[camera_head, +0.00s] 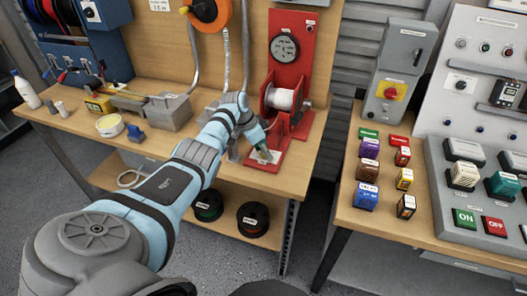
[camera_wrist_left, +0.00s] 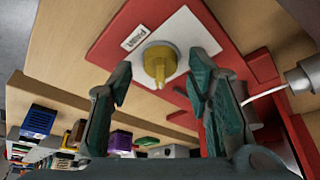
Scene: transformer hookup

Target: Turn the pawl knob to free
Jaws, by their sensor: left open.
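The pawl knob (camera_wrist_left: 160,62) is a yellow round knob with a raised grip bar on a white plate (camera_wrist_left: 185,30), beside a small label. The plate sits on the red base (camera_wrist_left: 122,32) of the winch-like stand. My left gripper (camera_wrist_left: 156,82) is open, with one green-padded finger on each side of the knob in the picture; contact cannot be told. In the head view my left gripper (camera_head: 264,149) is low over the front of the red stand (camera_head: 286,72) and hides the knob. My right gripper is not in view.
A white spool (camera_head: 282,98) sits in the stand just behind my gripper. A grey vise-like block (camera_head: 167,111), a tape roll (camera_head: 110,125) and a bottle (camera_head: 26,90) stand to the left. The right table (camera_head: 385,222) holds several coloured blocks and a control panel.

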